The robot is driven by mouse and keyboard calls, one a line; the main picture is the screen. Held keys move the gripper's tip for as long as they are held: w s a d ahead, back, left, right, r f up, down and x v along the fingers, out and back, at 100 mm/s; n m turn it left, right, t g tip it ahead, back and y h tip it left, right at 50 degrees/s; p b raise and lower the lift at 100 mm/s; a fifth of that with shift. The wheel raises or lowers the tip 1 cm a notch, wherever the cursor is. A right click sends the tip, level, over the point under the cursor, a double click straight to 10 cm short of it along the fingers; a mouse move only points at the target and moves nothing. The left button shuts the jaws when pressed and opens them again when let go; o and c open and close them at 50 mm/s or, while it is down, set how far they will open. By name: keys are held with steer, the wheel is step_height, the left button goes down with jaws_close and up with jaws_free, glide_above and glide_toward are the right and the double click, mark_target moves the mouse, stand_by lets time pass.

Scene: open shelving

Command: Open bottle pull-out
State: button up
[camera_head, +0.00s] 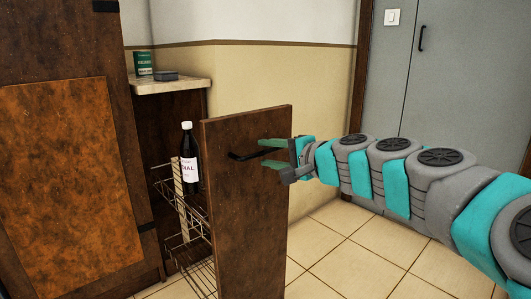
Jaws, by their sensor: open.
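The bottle pull-out (244,212) stands out from its narrow cabinet, with a brown front panel and a wire rack (190,235) behind it. A dark bottle with a white label (189,165) stands upright in the upper basket. The black bar handle (245,156) is on the panel's face near the top. My gripper (270,152) is open, its green fingers pointing left at the handle's right end. One finger lies above the other. I cannot tell whether they touch the handle.
A green can (143,64) and a small dark box (166,76) sit on the counter (172,86) above the opening. A tall brown cabinet (65,180) stands at left. A grey door (440,80) is at back right. The tiled floor (350,265) right of the panel is clear.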

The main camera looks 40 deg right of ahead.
steer(key=v, duration=0.6)
steer(key=shift+s, duration=0.1)
stand_by(0.6)
